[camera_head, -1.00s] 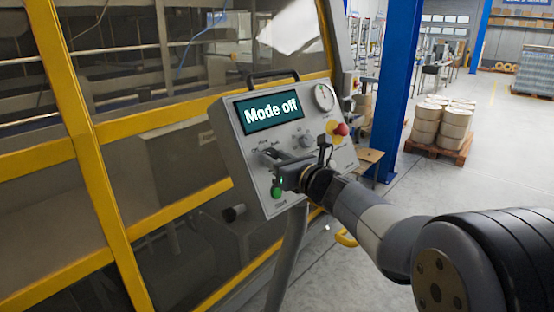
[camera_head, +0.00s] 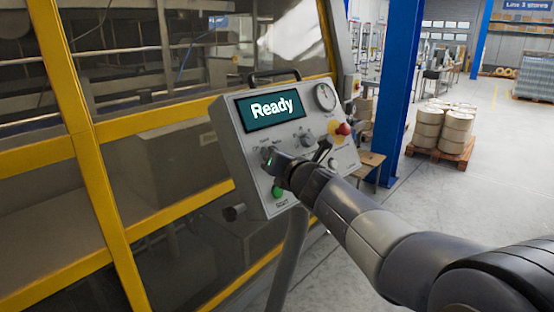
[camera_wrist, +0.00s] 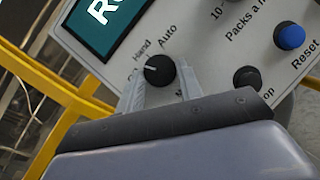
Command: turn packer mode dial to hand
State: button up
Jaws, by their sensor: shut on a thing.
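The mode dial (camera_wrist: 160,70) is a round black knob with a white pointer line, on the sloping grey control panel (camera_head: 228,140). In the wrist view the pointer aims left, near the "Hand" label and a partly hidden label starting with "O". "Auto" is printed above the dial to the right. My gripper (camera_wrist: 159,84) is shut on the dial, a pale finger on each side. The panel display (camera_head: 270,109) reads "Ready".
A gauge (camera_head: 325,97), a red stop button (camera_head: 342,129) on yellow and a green button (camera_head: 278,191) sit on the panel. A blue reset button (camera_wrist: 289,35) is to the dial's right. A yellow-framed machine guard (camera_head: 95,170) stands behind.

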jog(key=m+h, duration=0.1)
jog(key=m, duration=0.1)
jog(key=m+h+p, duration=0.1)
jog(key=m, duration=0.1)
jog(key=shift+a+r+p, duration=0.15)
jog(key=shift+p, duration=0.15)
jog(key=shift+m+g+h+p, duration=0.3)
jog(key=shift+m, duration=0.3)
jog(key=o, duration=1)
jog(key=shift+s, duration=0.1)
jog(key=shift+p+v, duration=1.05)
jog(key=shift+v, duration=4.3)
